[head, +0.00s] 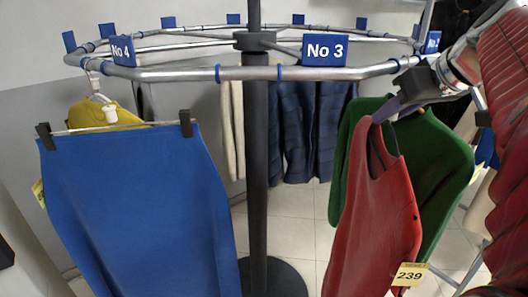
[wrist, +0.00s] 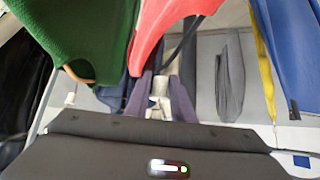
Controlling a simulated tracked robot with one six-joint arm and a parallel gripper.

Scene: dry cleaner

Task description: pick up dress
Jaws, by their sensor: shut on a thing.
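A red dress (head: 367,215) with a yellow tag reading 239 (head: 410,274) hangs from a dark hanger at the right of the head view. It also shows at the top of the wrist view (wrist: 168,28). My gripper (head: 388,108) is at the top of this hanger, just under the rail, and its purple-grey fingers are shut on the hanger's upper part. In the wrist view the fingers (wrist: 160,98) stand either side of a pale piece at the hanger's top. Whether the hook still touches the rail is hidden by my gripper.
A round metal rail (head: 180,74) with blue number signs surrounds a dark post (head: 257,170). A green garment (head: 440,160) hangs close behind the red dress. A blue garment (head: 140,210) and a yellow one (head: 95,113) hang at left. Dark blue clothing (head: 305,130) hangs behind.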

